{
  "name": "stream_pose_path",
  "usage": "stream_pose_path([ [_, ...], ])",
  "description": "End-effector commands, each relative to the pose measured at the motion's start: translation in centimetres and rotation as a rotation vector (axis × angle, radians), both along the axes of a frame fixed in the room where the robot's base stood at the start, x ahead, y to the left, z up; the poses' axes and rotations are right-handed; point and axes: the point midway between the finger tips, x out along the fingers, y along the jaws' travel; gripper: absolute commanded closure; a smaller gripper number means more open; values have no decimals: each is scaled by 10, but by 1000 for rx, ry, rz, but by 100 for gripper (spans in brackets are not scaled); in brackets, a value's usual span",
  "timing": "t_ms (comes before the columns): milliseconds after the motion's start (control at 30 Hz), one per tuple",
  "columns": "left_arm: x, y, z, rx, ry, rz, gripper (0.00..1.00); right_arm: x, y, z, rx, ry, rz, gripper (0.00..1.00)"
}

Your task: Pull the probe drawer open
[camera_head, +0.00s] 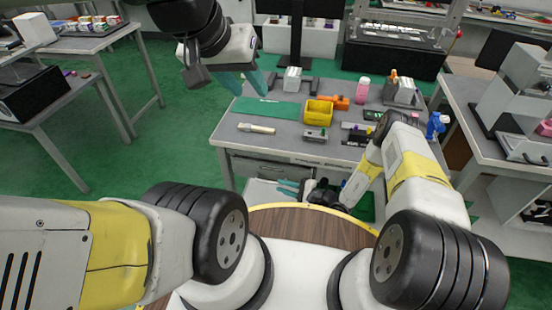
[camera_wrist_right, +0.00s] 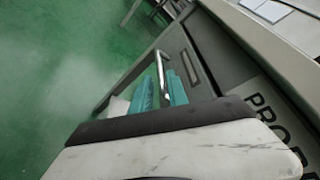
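The probe drawer (camera_wrist_right: 215,60) is a grey front in the right wrist view, beside a panel with large letters "PROB" (camera_wrist_right: 262,108), partly cut off. Its metal bar handle (camera_wrist_right: 160,70) stands out from the front. My right gripper (camera_wrist_right: 160,92) has its teal fingers on either side of the handle, with a narrow gap showing; firm contact is not visible. In the head view my right gripper (camera_head: 290,187) is low at the workbench front. The drawer looks shut. My left gripper (camera_head: 243,82) is open and empty, raised beyond the bench's left back corner.
The workbench (camera_head: 222,133) carries a green mat (camera_head: 265,108), a yellow bin (camera_head: 318,112), a pale tool (camera_head: 256,128) and a pink bottle (camera_head: 362,90). Side benches stand left (camera_head: 60,88) and right (camera_head: 462,95). Green floor is free to the left.

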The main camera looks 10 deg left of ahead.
Motion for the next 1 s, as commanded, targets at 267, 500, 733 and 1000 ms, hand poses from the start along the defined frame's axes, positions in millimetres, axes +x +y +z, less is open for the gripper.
stream_pose_path([
  [267,0,0,0,0,0,0,64,15,42,-10,-1,-1,4,80],
  [500,0,0,0,0,0,0,64,23,59,-14,1,0,2,80],
  [733,0,0,0,0,0,0,64,23,60,-14,1,0,1,80],
  [1000,0,0,0,0,0,0,64,23,60,-14,1,0,1,100],
])
